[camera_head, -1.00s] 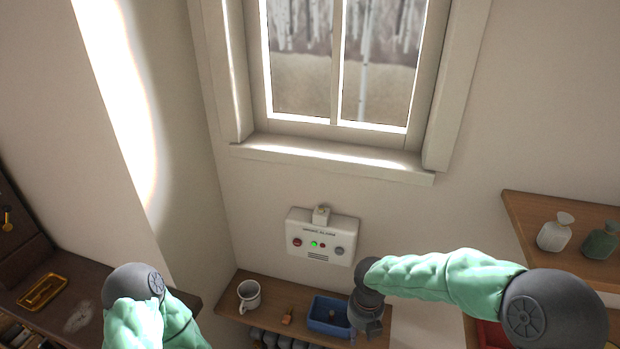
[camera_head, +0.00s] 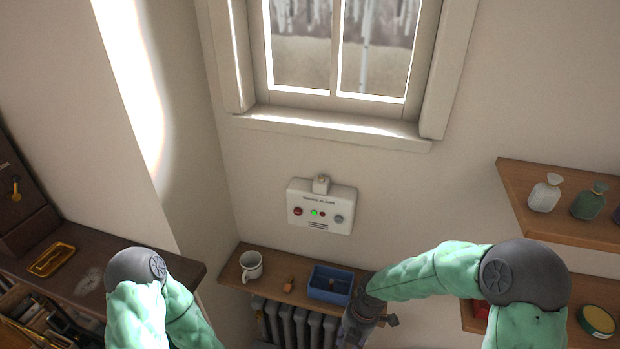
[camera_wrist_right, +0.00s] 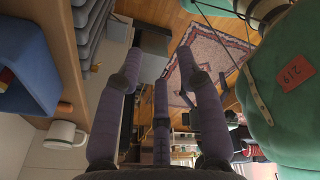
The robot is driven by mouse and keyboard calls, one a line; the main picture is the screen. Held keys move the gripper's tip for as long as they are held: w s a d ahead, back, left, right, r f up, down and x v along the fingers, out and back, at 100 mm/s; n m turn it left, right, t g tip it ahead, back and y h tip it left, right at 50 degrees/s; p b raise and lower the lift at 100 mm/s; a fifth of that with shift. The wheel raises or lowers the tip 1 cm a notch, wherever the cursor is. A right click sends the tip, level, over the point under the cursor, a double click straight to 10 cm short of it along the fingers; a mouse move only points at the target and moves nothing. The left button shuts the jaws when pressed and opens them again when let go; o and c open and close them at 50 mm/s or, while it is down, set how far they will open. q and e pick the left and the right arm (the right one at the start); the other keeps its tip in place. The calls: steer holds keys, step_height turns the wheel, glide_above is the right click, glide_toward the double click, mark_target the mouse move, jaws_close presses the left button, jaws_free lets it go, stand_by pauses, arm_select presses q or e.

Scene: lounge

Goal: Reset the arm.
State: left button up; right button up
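My right arm comes in from the right in the head view, green-sleeved and bent at a dark elbow joint. My right gripper (camera_head: 375,322) hangs at the right end of the small wooden shelf, just right of the blue tray. In the right wrist view its three dark fingers (camera_wrist_right: 160,72) are spread apart with nothing between them. My left arm shows only its green sleeve and dark elbow joint at the lower left of the head view. My left gripper is out of view.
The shelf (camera_head: 228,279) holds a white mug (camera_head: 251,267), a small orange-brown item (camera_head: 288,285) and the blue tray (camera_head: 331,284). A radiator (camera_head: 290,325) is below, an alarm box (camera_head: 322,207) above. Shelves (camera_head: 520,190) stand right; a dark counter (camera_head: 95,255) is left.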

steer(key=s+f+m+b, duration=0.2)
steer(key=s+f+m, duration=0.2)
steer(key=f+m, duration=0.3)
steer(key=s+f+m+y+b, duration=0.1)
steer(key=s+f+m+b, duration=0.1)
steer(key=s+f+m, duration=0.2)
steer(key=s+f+m+t+y+b, duration=0.1)
steer(key=s+f+m, duration=0.4)
steer(key=f+m, duration=0.6)
steer(key=a+m+b, duration=0.1)
steer(key=m, duration=0.3)
steer(key=shift+m, duration=0.4)
